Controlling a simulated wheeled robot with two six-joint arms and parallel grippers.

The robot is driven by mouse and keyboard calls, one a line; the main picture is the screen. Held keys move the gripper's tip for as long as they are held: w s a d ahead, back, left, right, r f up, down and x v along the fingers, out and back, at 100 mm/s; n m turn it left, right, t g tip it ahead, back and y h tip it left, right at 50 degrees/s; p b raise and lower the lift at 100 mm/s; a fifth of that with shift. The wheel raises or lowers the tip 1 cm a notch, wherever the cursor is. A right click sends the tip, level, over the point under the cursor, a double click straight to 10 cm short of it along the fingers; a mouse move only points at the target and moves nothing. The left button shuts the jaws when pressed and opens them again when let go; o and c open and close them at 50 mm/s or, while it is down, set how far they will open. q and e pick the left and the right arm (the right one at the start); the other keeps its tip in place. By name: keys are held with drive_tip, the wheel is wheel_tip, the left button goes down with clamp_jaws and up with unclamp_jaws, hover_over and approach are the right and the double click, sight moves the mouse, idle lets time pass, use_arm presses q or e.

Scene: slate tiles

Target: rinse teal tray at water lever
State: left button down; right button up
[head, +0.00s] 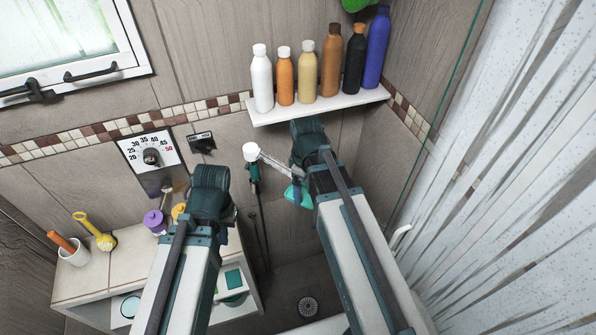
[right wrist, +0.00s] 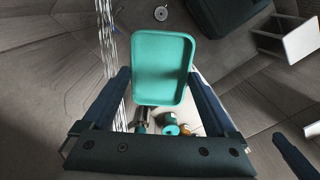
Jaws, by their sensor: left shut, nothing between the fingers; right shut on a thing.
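The teal tray (head: 297,194) shows partly in the head view, mostly hidden behind my right arm. In the right wrist view the shallow, rounded tray (right wrist: 163,65) lies between the fingers of my right gripper (right wrist: 158,78). My right gripper (head: 309,150) is shut on it, in front of the wall below the shelf. A black lever (head: 203,143) under a small dark label is on the wall, left of the shower head (head: 251,150). Whitish streaks like water run from the shower head toward the tray. My left gripper (head: 211,190) is shut and empty, below the lever and apart from it.
A temperature dial (head: 151,156) is left of the lever. A white shelf (head: 318,107) with several bottles hangs above my right gripper. A tiled bench (head: 80,279) with a cup and a yellow brush stands at left. A glass panel (head: 510,150) closes the right side. A drain (head: 308,307) is in the floor.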

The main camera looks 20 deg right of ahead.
drive_tip(key=shift+s+a+r+p, duration=0.25)
drive_tip(key=shift+s+r+p, duration=0.6)
drive_tip(key=shift+s, duration=0.2)
drive_tip(key=shift+s+a+r+p, duration=0.2)
drive_tip(key=shift+s+r+p, duration=0.5)
drive_tip(key=shift+s+r, duration=0.3)
drive_tip(key=shift+f, duration=0.15)
